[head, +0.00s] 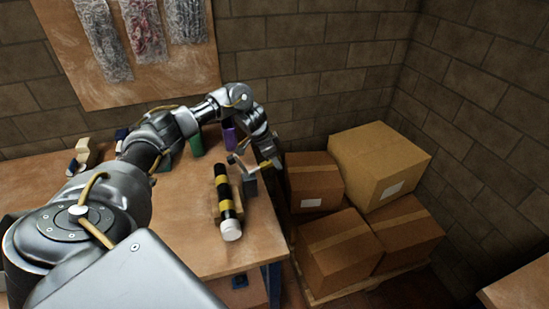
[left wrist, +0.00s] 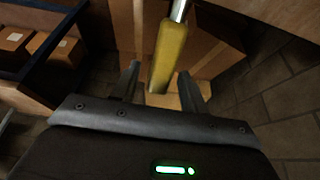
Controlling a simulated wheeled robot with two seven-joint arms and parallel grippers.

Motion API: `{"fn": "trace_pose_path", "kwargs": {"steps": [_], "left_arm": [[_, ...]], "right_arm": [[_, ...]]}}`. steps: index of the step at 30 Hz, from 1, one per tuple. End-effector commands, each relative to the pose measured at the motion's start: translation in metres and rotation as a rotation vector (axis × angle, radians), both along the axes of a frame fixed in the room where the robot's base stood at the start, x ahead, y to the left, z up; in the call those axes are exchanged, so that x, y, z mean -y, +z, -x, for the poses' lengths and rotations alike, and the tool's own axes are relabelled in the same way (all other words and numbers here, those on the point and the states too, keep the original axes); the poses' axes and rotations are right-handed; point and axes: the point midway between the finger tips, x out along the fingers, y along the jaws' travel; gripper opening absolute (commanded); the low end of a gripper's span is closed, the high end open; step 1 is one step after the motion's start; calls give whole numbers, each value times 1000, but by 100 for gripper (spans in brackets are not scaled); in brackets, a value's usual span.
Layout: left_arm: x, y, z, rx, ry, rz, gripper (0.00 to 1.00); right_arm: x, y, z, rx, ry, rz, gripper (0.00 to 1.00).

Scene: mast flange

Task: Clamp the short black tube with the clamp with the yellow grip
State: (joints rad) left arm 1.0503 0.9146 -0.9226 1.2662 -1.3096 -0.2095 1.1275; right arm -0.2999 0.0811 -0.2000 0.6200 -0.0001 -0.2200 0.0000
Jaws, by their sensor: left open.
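A short black tube (head: 223,190) with yellow bands and a white end lies in a wooden support near the table's right end. A grey clamp (head: 250,186) stands just right of it, with its yellow grip (head: 266,164) pointing right. My left gripper (head: 275,158) is at the grip, its fingertips partly hard to make out in the head view. In the left wrist view, the yellow grip (left wrist: 171,50) lies between the two spread fingers (left wrist: 159,82), with gaps at its sides. I cannot tell whether the clamp touches the tube. My right gripper is not in view.
The wooden table (head: 185,220) ends just right of the clamp. Cardboard boxes (head: 375,165) are stacked on a pallet beyond that edge. A green object (head: 196,145) and a purple object (head: 229,136) stand behind the tube. The table front left of the tube is bare.

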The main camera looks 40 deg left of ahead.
Motion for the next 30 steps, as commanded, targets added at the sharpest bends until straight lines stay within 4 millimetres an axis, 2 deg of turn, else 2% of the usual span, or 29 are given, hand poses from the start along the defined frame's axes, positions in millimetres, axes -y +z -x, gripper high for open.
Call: {"fn": "trace_pose_path", "kwargs": {"steps": [7, 17, 26, 30], "left_arm": [[0, -1, 0, 0, 0, 0, 42], [0, 0, 0, 0, 0, 0, 0], [2, 0, -2, 7, -3, 4, 0], [13, 3, -8, 33, -21, 24, 0]], "right_arm": [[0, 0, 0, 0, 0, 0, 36], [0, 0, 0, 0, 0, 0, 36], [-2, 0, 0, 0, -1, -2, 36], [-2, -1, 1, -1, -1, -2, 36]]}}
